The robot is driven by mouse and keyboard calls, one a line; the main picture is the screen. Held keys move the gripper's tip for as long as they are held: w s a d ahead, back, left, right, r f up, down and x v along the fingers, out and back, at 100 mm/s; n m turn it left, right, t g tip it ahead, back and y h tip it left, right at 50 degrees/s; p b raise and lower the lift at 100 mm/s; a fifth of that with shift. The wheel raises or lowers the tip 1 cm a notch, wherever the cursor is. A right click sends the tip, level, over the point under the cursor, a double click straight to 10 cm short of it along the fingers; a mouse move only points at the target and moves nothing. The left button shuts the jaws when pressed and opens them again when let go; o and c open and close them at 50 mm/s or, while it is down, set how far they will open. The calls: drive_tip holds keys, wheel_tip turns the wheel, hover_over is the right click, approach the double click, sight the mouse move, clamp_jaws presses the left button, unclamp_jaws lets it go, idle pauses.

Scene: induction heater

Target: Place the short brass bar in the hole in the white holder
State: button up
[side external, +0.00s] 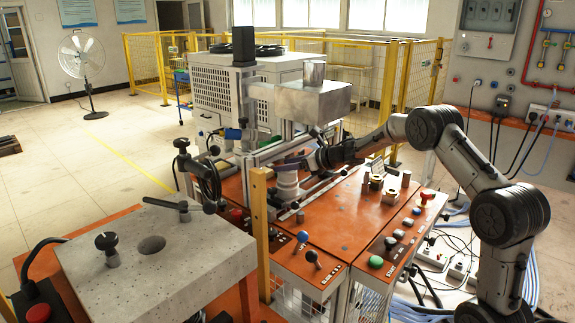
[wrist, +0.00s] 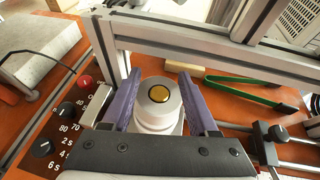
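The white holder (wrist: 156,119) is a stepped round piece between my fingers in the wrist view. It also shows in the side view (side external: 287,186), partly hidden by my gripper. A round brass end (wrist: 159,94) shows in the hole at the middle of its top, which fits the short brass bar standing in the hole. The bar's length and depth are hidden. My gripper (wrist: 161,96) is open, with a purple finger on each side of the holder's top. The fingers are wider apart than the brass end and do not hold it. In the side view, my gripper (side external: 290,163) is at the holder's top.
Brass pieces (side external: 390,197) and a small block (side external: 377,183) stand on the orange bench to the right. Metal frame rails (wrist: 190,55) run close behind the holder. Green-handled tongs (wrist: 245,90) lie behind right. Knobs and buttons (side external: 375,261) line the front.

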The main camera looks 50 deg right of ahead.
drive_tip(key=shift+s+f, duration=0.1)
drive_tip(key=shift+f, duration=0.25)
drive_tip(key=shift+r, duration=0.2)
drive_tip(key=r+v, duration=0.1)
drive_tip(key=v, duration=1.1)
drive_tip(key=s+a+r+m+h, duration=0.35)
drive_tip(key=r+m, duration=0.25)
drive_tip(key=m, duration=0.4)
drive_tip(key=s+a+r+m+h, duration=0.3)
drive_tip(key=s+r+m+h, duration=0.15)
drive_tip(key=m, duration=0.55)
drive_tip(key=s+a+f+m+g+y, duration=0.2)
drive_tip(key=s+a+f+m+g, duration=0.2)
drive_tip(key=s+a+m, duration=0.3)
drive_tip(key=s+a+f+m+g+y, duration=0.3)
drive_tip(key=s+a+f+m, duration=0.2)
drive_tip(key=s, duration=1.3)
drive_tip(key=a+m, duration=0.3)
drive_tip(key=m, duration=0.3)
drive_tip(key=shift+a+f+g+y, duration=0.25)
drive_tip(key=shift+f+g+y, duration=0.05)
drive_tip(key=shift+f+g, duration=0.1)
drive_tip(key=shift+c, duration=0.3)
